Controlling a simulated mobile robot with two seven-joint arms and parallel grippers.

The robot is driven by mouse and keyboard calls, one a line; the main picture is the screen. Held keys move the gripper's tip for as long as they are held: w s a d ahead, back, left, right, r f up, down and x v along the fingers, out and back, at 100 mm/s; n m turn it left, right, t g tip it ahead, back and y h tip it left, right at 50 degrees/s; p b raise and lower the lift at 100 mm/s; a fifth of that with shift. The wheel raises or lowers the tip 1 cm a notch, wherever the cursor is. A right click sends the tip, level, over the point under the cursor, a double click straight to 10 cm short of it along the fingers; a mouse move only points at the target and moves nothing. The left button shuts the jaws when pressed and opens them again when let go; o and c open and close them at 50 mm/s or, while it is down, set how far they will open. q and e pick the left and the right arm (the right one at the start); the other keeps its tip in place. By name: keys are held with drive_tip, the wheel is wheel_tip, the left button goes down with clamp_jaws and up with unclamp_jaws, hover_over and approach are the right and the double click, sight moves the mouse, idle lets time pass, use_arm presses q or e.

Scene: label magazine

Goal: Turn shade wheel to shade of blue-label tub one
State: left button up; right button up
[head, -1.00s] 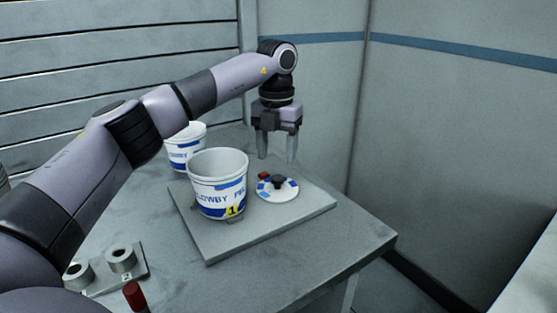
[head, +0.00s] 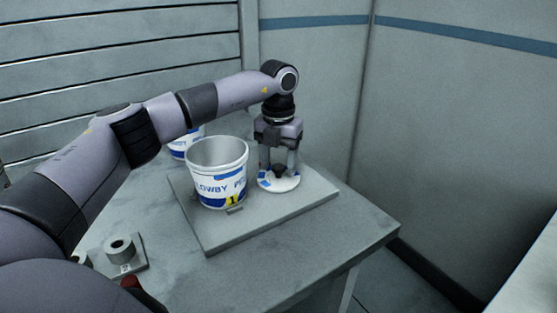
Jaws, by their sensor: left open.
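The shade wheel (head: 289,186) is a white disc with blue patches and a dark knob (head: 279,171) at its middle. It lies on the grey board to the right of the front tub. The white tub with a blue label and a yellow number 1 mark (head: 215,187) stands upright and open on the board. My left gripper (head: 279,172) points down over the wheel, open, with its fingers on either side of the knob. I cannot tell whether they touch it. The gripper hides the back of the wheel. My right gripper is not in view.
A second blue-label tub (head: 184,146) stands behind, partly hidden by my left arm. The grey board (head: 222,236) lies on the table (head: 345,222). A small plate with a grey cylinder (head: 119,248) is at front left. Walls stand behind and right.

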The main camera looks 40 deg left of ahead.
use_arm(q)
drive_tip(key=c, duration=1)
drive_tip(key=shift+c, duration=0.2)
